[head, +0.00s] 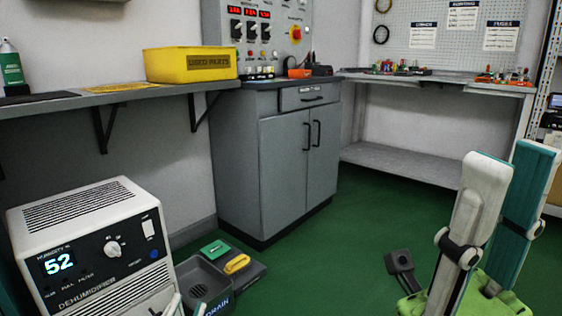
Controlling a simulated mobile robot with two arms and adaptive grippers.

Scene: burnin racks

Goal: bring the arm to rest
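My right gripper (509,160) stands large at the lower right. Its two long fingers, white and teal, point upward from a lime-green body. The fingertips are apart and I see nothing held between them. My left gripper (186,306) shows only as small pale fingertips at the bottom edge, in front of the dehumidifier and the drain tray. These tips look apart, with nothing visible between them. The rest of it is cut off by the frame.
A white dehumidifier (95,245) reading 52 stands at lower left, beside a dark drain tray (205,285). A yellow bin (190,65) sits on the left shelf (60,103). A grey cabinet (283,170) and workbench (430,84) stand behind. Green floor (335,245) is clear in the middle.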

